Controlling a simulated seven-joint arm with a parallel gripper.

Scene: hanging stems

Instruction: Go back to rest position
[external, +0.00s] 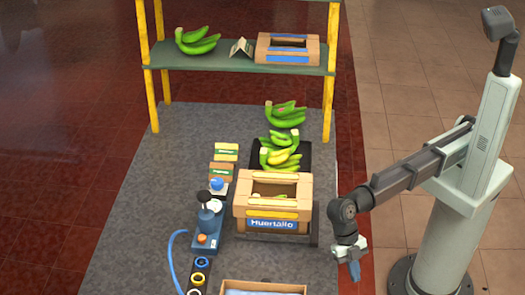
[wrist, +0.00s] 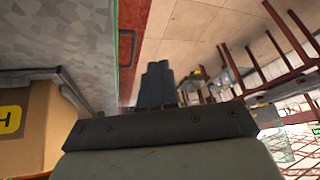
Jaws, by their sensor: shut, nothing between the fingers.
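My gripper (external: 354,270) hangs at the lower end of my arm, just right of the grey table edge, with its fingers pointing down. Its fingers are together and empty, and they also show in the wrist view (wrist: 158,85). A cardboard box labelled Huertalto (external: 272,224) stands on the table to the left of my gripper, apart from it. The box's corner shows at the left of the wrist view (wrist: 45,130). A little green and yellow shows inside the box through its top opening.
Green bananas (external: 280,150) lie on a dark tray behind the box. A blue device (external: 208,230) with a hose stands left of the box. A shelf (external: 230,57) on yellow posts holds bananas (external: 196,40) and another box (external: 287,48).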

